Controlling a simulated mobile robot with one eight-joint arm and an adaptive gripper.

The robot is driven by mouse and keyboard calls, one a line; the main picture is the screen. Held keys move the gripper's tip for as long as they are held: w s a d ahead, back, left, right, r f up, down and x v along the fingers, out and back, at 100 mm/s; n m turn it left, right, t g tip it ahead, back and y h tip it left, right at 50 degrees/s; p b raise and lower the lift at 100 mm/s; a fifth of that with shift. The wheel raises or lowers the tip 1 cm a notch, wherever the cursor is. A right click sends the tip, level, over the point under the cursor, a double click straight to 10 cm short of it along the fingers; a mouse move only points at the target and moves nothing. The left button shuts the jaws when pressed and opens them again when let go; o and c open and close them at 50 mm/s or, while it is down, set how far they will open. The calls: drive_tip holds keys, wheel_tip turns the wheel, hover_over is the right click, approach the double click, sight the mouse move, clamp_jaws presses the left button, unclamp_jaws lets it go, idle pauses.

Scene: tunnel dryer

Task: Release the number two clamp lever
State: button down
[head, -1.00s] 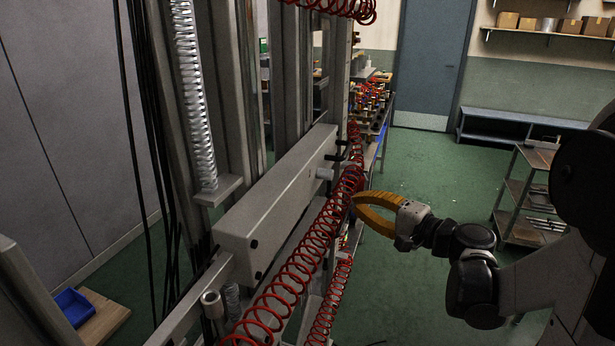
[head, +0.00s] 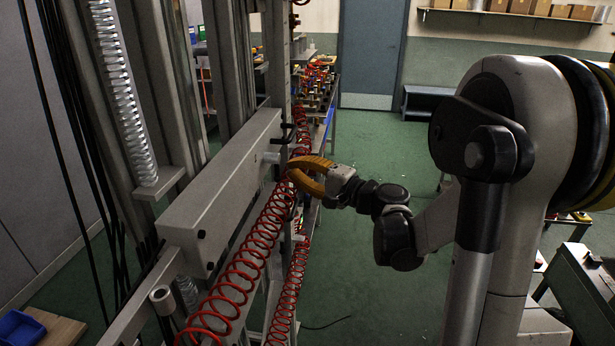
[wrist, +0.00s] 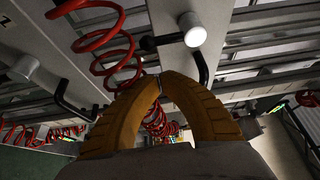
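My gripper (head: 291,168) has orange fingers and is at the right end of the grey beam, beside the red coiled hose. In the wrist view its fingertips (wrist: 159,80) meet, with nothing visible between them. A black bent clamp lever (wrist: 202,68) with a white round hub (wrist: 190,30) is just beyond the right finger; contact cannot be told. A second black lever (wrist: 66,98) with a white hub (wrist: 23,68) is at the left, apart from the fingers. A mark on the plate at top left is cropped, so I cannot tell which lever is number two.
The grey beam (head: 215,195) runs along the machine frame. Red coiled hose (head: 245,245) hangs close to the fingers. A workbench with parts (head: 318,85) stands behind. Green floor (head: 350,270) is free to the right. A blue bin (head: 18,328) sits at lower left.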

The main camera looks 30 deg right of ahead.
drive_tip(key=shift+s+a+b, duration=0.2)
drive_tip(key=shift+a+b, duration=0.05)
drive_tip(key=shift+a, duration=0.55)
drive_tip(key=shift+s+a+b, duration=0.2)
drive_tip(key=shift+a, duration=0.55)
